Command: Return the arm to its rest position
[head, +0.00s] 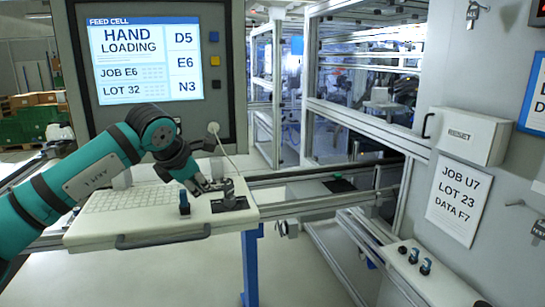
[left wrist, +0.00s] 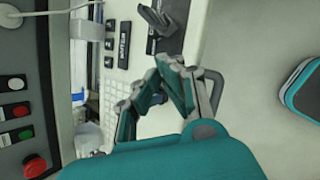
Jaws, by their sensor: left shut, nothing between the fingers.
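My left arm, teal and dark grey, comes in from the left in the head view and reaches over a pale console shelf (head: 160,229). My left gripper (head: 212,186) points down to the right, close to a dark lever fixture (head: 231,202) on the shelf's right part. In the left wrist view the fingertips of the left gripper (left wrist: 170,68) are together with nothing between them. The lever fixture (left wrist: 160,24) stands beyond the fingertips there, with a gap between. My right gripper is not in view.
A keyboard (head: 125,198) and a small blue-topped knob (head: 184,204) are on the shelf. A screen (head: 146,62) reading HAND LOADING stands behind. A red button (left wrist: 35,166) is at the left wrist view's lower left. Right of the shelf are rails and a framed machine (head: 370,110).

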